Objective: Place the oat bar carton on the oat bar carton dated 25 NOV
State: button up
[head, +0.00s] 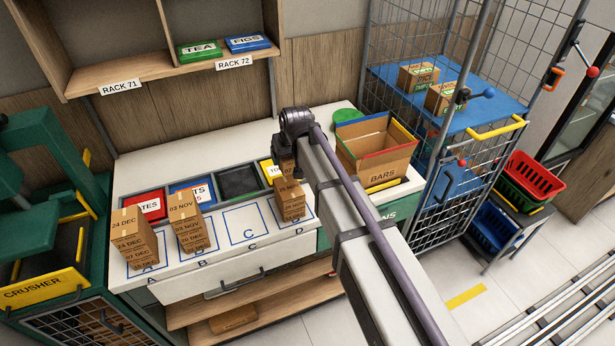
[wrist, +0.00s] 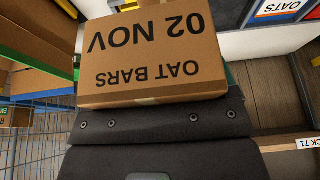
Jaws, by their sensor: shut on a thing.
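My gripper (wrist: 162,122) is shut on an oat bar carton (wrist: 150,60), a brown box whose label, upside down in the wrist view, reads OAT BARS 02 NOV. In the head view the held carton (head: 286,166) shows in part beside my arm, over the stack at spot D. That stack (head: 291,206) is of brown cartons, and its upper label seems to read 25 NOV, too small to be sure. Whether the held carton touches the stack cannot be told. My arm hides much of the gripper in the head view.
Stacks stand at A (head: 134,238), top 24 DEC, and B (head: 189,222), top 03 NOV. Spot C (head: 244,224) is empty. A BARS box (head: 375,150) stands right of my arm. Red, blue, black and yellow bins line the counter's back.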

aim_at(293, 160)
jog(key=f+b, duration=0.4)
jog(key=a+f+b, duration=0.1)
jog(key=f+b, duration=0.1)
jog(key=shift+s+f, duration=0.1)
jog(key=shift+s, duration=0.1)
jog(key=shift+d+f, duration=0.1)
jog(key=shift+f, duration=0.2)
jog(key=shift+r, duration=0.15)
notch_tip(293, 160, down, 4)
jog(key=b, duration=0.4)
jog(key=shift+r, duration=0.3)
jog(key=shift+f, duration=0.25)
jog(key=o, duration=0.9)
jog(key=shift+r, duration=0.1)
jog(key=p+v, duration=0.5)
jog(key=v, duration=0.1)
jog(key=p+v, duration=0.5)
jog(key=p, duration=0.1)
jog(key=shift+r, duration=0.45)
jog(key=shift+s+d+r+p, duration=0.1)
jog(key=shift+s+r+p, duration=0.1)
jog(key=shift+r+p, duration=0.15)
jog(key=shift+f, duration=0.2)
jog(key=s+d+f+m+g+h, duration=0.15)
jog(key=s+d+m+g, duration=0.25)
jog(key=s+d, duration=1.55)
jog(key=f+b, duration=0.6)
jog(key=a+f+b, duration=0.1)
jog(key=f+b, duration=0.2)
jog(key=shift+s, duration=0.15)
